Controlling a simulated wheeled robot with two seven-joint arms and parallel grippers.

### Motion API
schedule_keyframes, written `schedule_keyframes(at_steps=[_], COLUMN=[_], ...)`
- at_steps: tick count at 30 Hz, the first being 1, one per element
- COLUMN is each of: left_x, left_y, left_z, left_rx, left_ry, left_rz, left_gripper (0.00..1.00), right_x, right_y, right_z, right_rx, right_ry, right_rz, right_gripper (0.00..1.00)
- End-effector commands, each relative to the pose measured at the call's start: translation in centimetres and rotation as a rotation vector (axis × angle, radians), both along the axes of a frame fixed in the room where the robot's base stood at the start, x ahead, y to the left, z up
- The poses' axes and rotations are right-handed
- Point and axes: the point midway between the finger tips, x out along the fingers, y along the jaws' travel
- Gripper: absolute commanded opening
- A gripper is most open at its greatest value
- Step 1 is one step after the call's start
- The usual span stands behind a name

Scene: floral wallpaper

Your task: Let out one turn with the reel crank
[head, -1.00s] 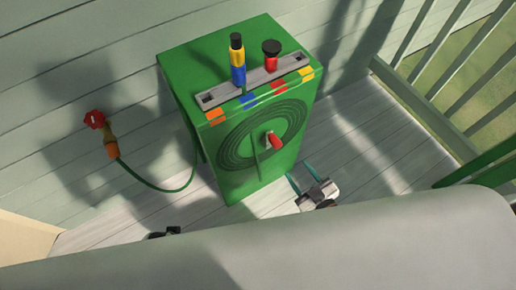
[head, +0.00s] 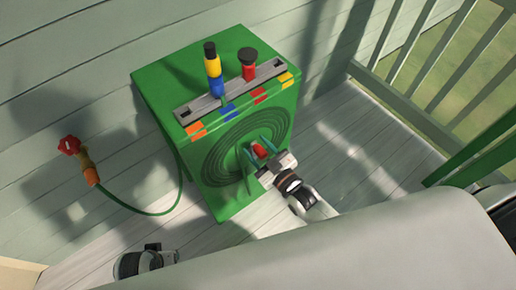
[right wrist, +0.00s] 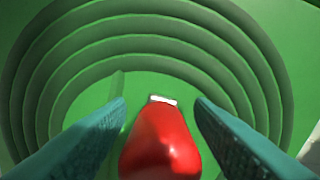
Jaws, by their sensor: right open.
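The green hose reel box (head: 160,88) stands on the deck against the wall, with dark coil rings on its front. The red crank handle (head: 259,151) sticks out of the middle of the rings; in the right wrist view it (right wrist: 160,145) is large and low centre, with a pale piece at its far end. My right gripper (head: 262,154) is at the handle, its teal fingers open on either side of it; the wrist view shows a gap at each fingertip (right wrist: 160,104). Part of my left arm's end (head: 148,260) shows at lower left; its fingers cannot be made out.
A grey slotted bar (head: 232,91) on the box top carries a yellow-and-blue post (head: 213,68) and a red knob with a black cap (head: 248,65). Colored tabs line the front edge. A hose with a red-handled valve (head: 70,145) hangs at left. A railing stands at right.

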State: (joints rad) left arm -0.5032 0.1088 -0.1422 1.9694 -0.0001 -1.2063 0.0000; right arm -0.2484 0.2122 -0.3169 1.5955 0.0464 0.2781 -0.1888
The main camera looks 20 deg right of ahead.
Motion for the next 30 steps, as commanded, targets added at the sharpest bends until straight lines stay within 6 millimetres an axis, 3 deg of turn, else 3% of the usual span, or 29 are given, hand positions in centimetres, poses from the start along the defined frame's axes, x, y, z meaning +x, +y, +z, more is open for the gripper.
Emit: schedule_keyframes(at_steps=[9, 18, 30], left_x=[0.01, 0.02, -0.03], left_y=[0.0, -0.03, -0.03], left_z=[0.15, 0.15, 0.12], left_rx=[0.0, 0.0, 0.0], left_ry=[-0.001, -0.002, 0.002], left_rz=[0.0, 0.0, 0.0], left_gripper=[0.55, 0.55, 0.55], right_x=[0.21, 0.18, 1.1], right_y=[0.1, 0.1, 0.0], right_z=[0.0, -0.01, -0.09], right_rx=[0.0, 0.0, -0.046], right_ry=[0.0, 0.0, -0.017], right_rz=[0.0, 0.0, 0.0], right_gripper=[0.47, 0.0, 0.0])
